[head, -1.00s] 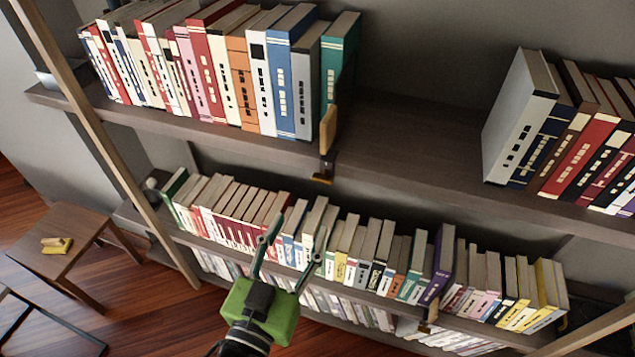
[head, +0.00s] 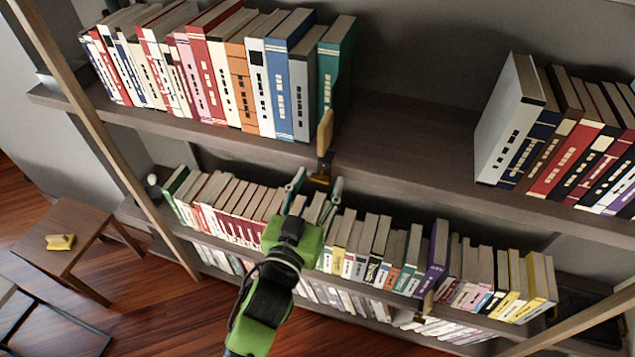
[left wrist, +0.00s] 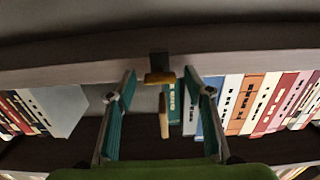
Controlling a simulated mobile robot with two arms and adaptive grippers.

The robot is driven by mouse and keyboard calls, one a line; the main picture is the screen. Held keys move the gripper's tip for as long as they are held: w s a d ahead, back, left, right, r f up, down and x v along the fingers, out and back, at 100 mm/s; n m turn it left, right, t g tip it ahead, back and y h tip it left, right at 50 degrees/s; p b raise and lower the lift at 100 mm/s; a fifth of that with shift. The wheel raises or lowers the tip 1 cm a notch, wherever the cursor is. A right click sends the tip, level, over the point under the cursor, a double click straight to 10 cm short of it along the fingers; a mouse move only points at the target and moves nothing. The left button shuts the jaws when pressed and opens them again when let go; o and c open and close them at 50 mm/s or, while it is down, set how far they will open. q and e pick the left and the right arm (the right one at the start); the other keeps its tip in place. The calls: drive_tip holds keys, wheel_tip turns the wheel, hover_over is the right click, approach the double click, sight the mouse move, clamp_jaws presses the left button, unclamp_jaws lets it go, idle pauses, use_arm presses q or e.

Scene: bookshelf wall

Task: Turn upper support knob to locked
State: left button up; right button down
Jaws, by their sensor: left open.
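The upper support (head: 325,132) is a wooden upright plate at the right end of the upper shelf's left book row, beside a teal book. Its dark and brass-coloured knob (head: 320,180) sits below it at the front edge of the upper shelf; the knob also shows in the left wrist view (left wrist: 159,78). My left gripper (head: 317,181) is open and empty, its fingers reaching up toward the knob. In the left wrist view the fingers (left wrist: 160,74) stand on either side of the knob with gaps; contact is not visible. My right gripper is not in view.
The upper shelf (head: 410,150) holds books at both ends with a bare stretch between. The lower shelf's books (head: 370,250) stand behind and beside my left gripper. A lower support (head: 428,304) stands near a purple book. A small table (head: 75,235) stands at left.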

use_arm(q)
drive_tip(key=c, duration=1.1)
drive_tip(key=shift+m, duration=0.4)
drive_tip(key=m+p, duration=0.1)
drive_tip(key=m, duration=0.2)
drive_tip(key=shift+m, duration=0.4)
drive_tip(key=m, duration=0.4)
drive_tip(key=shift+p, duration=0.4)
drive_tip(key=shift+m, duration=1.1)
drive_tip(key=o, duration=1.1)
